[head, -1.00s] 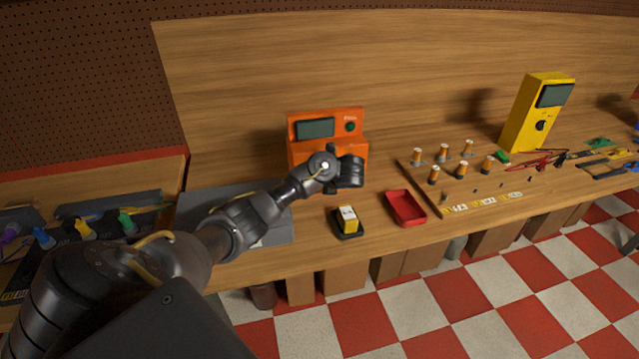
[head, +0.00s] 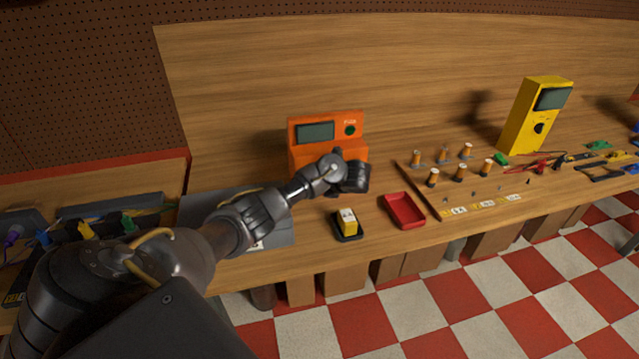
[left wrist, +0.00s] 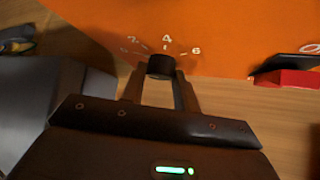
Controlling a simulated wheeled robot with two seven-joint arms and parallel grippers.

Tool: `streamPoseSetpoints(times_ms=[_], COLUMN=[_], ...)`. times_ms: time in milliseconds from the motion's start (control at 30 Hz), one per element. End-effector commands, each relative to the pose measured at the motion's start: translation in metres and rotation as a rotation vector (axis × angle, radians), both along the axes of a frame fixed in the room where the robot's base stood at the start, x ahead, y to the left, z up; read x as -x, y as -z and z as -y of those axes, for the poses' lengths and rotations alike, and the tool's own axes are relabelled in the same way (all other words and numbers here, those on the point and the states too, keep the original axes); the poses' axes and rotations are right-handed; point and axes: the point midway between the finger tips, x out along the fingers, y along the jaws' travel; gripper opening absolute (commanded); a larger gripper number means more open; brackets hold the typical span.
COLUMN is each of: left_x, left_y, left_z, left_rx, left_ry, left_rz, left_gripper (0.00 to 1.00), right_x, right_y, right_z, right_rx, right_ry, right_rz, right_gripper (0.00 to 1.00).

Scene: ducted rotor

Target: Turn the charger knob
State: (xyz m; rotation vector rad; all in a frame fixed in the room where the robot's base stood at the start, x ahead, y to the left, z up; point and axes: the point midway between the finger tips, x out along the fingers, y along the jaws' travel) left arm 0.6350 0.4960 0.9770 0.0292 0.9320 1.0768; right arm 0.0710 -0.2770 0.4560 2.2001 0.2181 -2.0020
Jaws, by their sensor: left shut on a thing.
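The orange charger (head: 298,133) stands at the back of the bench, with a dark screen and a dark green round spot on its upper face. My left gripper (head: 354,178) is in front of its lower right part and hides the knob in the head view. In the left wrist view the black charger knob (left wrist: 160,66) sticks out of the orange face below a printed scale with a 4 and a 6. The two fingers of my left gripper (left wrist: 160,82) are shut on the knob, one on each side. My right gripper is not in view.
A yellow-and-white block (head: 348,221) sits in a black tray in front of the charger. A red tray (head: 403,211) lies to its right, then a board with several orange-topped posts. A yellow meter (head: 532,115) stands at the back right. A grey mat (head: 275,228) lies under my left arm.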

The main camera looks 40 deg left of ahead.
Motion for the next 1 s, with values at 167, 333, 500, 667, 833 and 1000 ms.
streamPoseSetpoints(times_ms=[167, 333, 500, 667, 833, 1000], left_x=[-0.002, -0.003, -0.004, -0.004, -0.004, -0.004], left_y=[-0.001, 0.001, 0.003, 0.004, 0.005, 0.004], left_z=[0.001, 0.002, 0.003, 0.003, 0.003, 0.003], left_rx=[-0.076, -0.149, -0.208, -0.249, -0.272, -0.280], left_ry=[-0.002, -0.002, -0.002, -0.002, -0.001, -0.001], left_rz=[-0.110, -0.213, -0.298, -0.357, -0.390, -0.402], left_gripper=[0.07, 0.07, 0.07, 0.07, 0.07, 0.07], right_x=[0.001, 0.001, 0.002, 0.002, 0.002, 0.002], right_y=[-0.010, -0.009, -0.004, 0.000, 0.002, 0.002], right_z=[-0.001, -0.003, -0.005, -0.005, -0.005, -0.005], right_rx=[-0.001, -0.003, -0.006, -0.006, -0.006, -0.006], right_ry=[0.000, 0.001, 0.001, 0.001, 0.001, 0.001], right_rz=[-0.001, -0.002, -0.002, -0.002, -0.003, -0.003], right_gripper=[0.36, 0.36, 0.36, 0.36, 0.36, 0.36])
